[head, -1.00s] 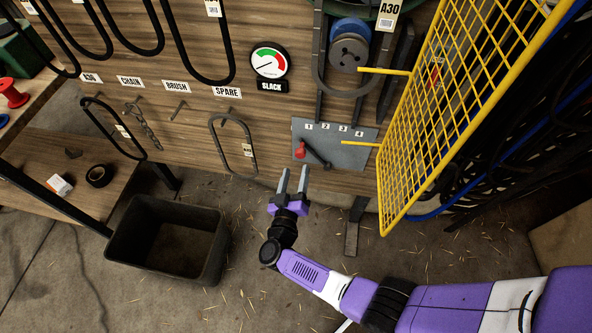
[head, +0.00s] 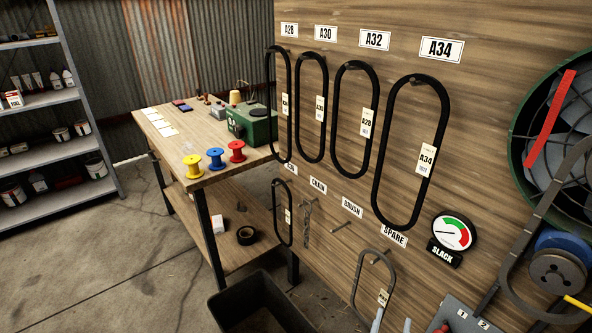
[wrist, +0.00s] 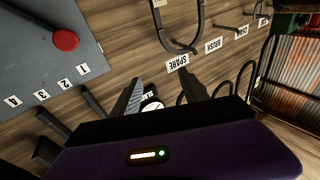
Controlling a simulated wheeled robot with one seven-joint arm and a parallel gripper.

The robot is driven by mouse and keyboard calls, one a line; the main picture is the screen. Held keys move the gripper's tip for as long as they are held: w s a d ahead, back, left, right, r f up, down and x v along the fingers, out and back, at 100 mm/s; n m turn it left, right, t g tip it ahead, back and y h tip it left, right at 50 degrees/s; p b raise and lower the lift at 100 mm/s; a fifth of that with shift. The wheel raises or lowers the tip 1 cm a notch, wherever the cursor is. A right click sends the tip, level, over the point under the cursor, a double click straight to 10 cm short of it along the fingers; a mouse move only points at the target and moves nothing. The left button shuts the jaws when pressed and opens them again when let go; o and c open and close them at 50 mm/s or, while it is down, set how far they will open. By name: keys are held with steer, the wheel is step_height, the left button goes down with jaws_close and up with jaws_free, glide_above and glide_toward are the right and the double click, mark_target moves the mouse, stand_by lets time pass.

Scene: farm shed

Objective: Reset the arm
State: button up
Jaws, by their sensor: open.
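My gripper (wrist: 163,84) shows in the wrist view with its two grey fingers apart and nothing between them. In the head view only its fingertips (head: 392,324) show at the bottom edge, below the SPARE hook; the rest of my arm is out of frame. The grey plate numbered 1 to 4 (wrist: 30,75), with a red knob (wrist: 66,40), is to the left of the fingers in the wrist view, which looks upside down. The plate's upper corner (head: 465,318) shows at the bottom of the head view. No contact with the board is visible.
The wooden board (head: 310,190) carries hanging belts, a slack gauge (head: 453,232) and a grey spare belt (head: 372,285) close to my fingertips. A black bin (head: 262,305) stands on the floor. A workbench (head: 210,170) with coloured spools and a shelf (head: 45,150) are left.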

steer(key=s+a+r+n+g+y, duration=0.1)
steer(key=s+r+y, duration=0.2)
steer(key=s, duration=0.9)
steer(key=s+a+r+n+g+y, duration=0.1)
steer(key=s+r+n+y, duration=0.1)
steer(key=s+r, duration=0.6)
steer(key=s+a+r+n+g+y, duration=0.1)
steer(key=s+r, duration=0.4)
steer(key=s, duration=1.2)
steer(key=shift+a+r+n+y, duration=0.2)
steer(key=shift+a+n+y, duration=0.35)
steer(key=shift+y, duration=0.75)
